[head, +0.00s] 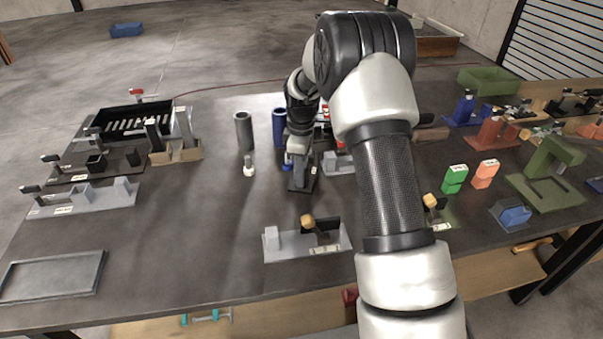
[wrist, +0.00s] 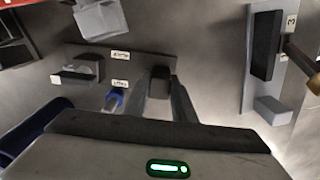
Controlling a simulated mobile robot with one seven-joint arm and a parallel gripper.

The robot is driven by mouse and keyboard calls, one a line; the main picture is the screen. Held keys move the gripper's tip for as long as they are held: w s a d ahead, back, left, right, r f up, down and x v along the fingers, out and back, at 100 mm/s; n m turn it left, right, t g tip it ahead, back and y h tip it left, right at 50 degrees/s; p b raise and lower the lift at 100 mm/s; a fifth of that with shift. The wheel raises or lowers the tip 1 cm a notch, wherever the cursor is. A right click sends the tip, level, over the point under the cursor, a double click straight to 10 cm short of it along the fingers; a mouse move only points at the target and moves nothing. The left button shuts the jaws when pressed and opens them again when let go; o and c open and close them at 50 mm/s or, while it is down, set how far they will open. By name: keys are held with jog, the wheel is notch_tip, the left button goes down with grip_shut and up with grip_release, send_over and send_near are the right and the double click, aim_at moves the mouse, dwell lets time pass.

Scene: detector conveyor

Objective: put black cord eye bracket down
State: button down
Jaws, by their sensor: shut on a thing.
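My gripper (wrist: 168,95) is shut on a small dark block, which I take to be the black cord eye bracket (wrist: 160,82). Only its top end shows between the two fingers in the wrist view. A dark flat plate (wrist: 140,62) with two white labels lies right at the fingers. A small grey upright piece (wrist: 85,68) stands at its left end. In the head view my gripper (head: 301,178) points down at the dark plate (head: 298,188) in the middle of the table. The bracket is hidden there by the gripper. I cannot tell whether it touches the plate.
A blue-capped piece (wrist: 113,99) stands close beside the fingers. A grey fixture with a yellow-tipped handle (head: 300,242) lies nearer the front. Grey (head: 244,131) and blue (head: 279,128) cylinders stand behind on the left. The table's left middle is clear; an empty tray (head: 100,270) lies front left.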

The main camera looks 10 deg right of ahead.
jog(key=c, duration=1.5)
grip_release()
